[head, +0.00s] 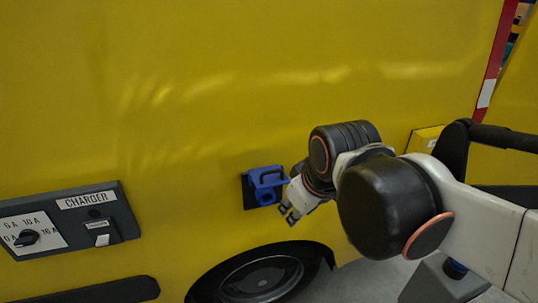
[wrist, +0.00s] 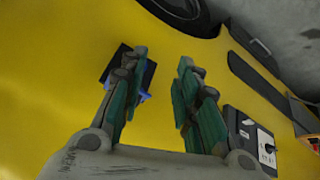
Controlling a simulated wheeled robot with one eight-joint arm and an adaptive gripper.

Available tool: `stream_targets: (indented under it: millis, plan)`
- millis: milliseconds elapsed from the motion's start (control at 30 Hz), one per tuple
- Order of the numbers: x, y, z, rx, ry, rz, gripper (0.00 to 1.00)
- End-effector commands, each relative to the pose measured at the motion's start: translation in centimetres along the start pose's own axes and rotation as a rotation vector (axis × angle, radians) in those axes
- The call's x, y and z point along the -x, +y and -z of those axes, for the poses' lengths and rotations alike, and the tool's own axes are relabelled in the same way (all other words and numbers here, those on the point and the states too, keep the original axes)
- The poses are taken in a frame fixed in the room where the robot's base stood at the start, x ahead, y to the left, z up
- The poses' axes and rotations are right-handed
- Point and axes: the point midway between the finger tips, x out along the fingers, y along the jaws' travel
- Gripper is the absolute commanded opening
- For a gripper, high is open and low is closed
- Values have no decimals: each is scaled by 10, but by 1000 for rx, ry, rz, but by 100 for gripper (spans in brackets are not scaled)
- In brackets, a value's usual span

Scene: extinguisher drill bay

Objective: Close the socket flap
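The blue socket (head: 267,196) sits on a dark square plate on the yellow vehicle side. Its blue flap (head: 266,174) appears raised and sticks out above the round socket face, with a dark loop on it. My gripper (head: 290,212) is just right of and slightly below the socket in the head view, seemingly apart from it. In the wrist view my gripper (wrist: 160,88) is open, with a clear gap and nothing between the fingers. There the left finger covers much of the socket; its dark plate (wrist: 149,74) and a bit of blue show around that finger.
A charger panel (head: 70,220) with a rotary knob (head: 27,238) and a switch is on the left. A wheel (head: 262,280) in its arch is below the socket. A yellow box (head: 425,139) is at the right. The yellow wall above the socket is clear.

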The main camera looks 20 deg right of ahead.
Motion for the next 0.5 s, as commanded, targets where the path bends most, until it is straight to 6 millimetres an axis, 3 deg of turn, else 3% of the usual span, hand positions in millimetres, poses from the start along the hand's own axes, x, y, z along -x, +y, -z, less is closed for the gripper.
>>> stream_targets:
  millis: [33,200,500]
  plan:
    - [16,8,23,72,-26,11,29]
    - [33,25,71,337,-110,64,29]
    - [43,52,150,799,-224,212,29]
